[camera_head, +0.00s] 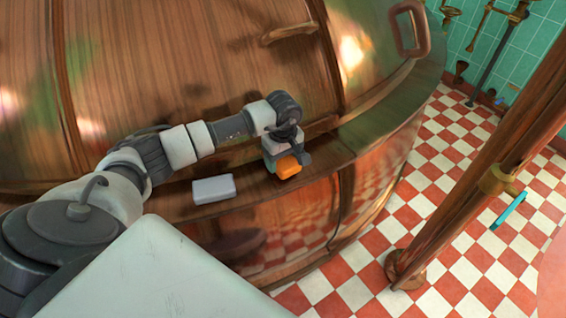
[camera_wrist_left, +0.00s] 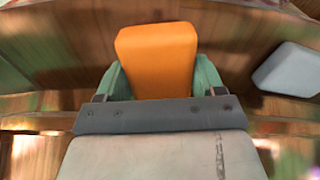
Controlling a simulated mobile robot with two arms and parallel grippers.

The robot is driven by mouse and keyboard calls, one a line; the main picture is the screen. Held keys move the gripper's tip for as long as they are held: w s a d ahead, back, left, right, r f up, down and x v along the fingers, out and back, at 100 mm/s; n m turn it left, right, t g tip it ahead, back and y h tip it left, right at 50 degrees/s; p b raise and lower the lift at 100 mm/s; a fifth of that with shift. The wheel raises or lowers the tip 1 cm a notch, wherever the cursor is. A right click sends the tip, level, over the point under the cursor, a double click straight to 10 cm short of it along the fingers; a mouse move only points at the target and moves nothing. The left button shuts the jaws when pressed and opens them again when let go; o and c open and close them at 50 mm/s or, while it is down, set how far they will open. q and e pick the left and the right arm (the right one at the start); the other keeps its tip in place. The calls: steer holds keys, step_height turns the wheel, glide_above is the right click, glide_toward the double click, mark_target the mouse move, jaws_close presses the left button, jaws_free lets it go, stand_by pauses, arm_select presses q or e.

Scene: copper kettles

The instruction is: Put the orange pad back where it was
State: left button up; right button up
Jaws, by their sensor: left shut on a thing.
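The orange pad (camera_head: 287,167) is a small block with rounded edges. It is between the teal fingers of my left gripper (camera_head: 288,162), over the copper ledge of the kettle. In the left wrist view the orange pad (camera_wrist_left: 158,60) stands out in front of the gripper (camera_wrist_left: 160,82), with a finger against each side. My left gripper is shut on it. I cannot tell whether the pad touches the ledge. My right gripper is not in view.
A pale grey pad (camera_head: 213,189) lies on the ledge (camera_head: 330,155) left of the gripper; it also shows in the left wrist view (camera_wrist_left: 288,70). The kettle wall (camera_head: 200,60) rises behind. A copper pipe (camera_head: 480,165) stands at right over the checkered floor (camera_head: 450,230).

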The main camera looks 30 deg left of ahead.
arm_select(q)
step_height(320, 180, down, 2)
steer(key=shift+f, duration=0.1)
steer(key=o, duration=0.8)
step_height(320, 180, up, 11)
steer(key=shift+f+b, duration=0.1)
steer(key=shift+b, duration=0.25)
steer(key=shift+r, duration=0.65)
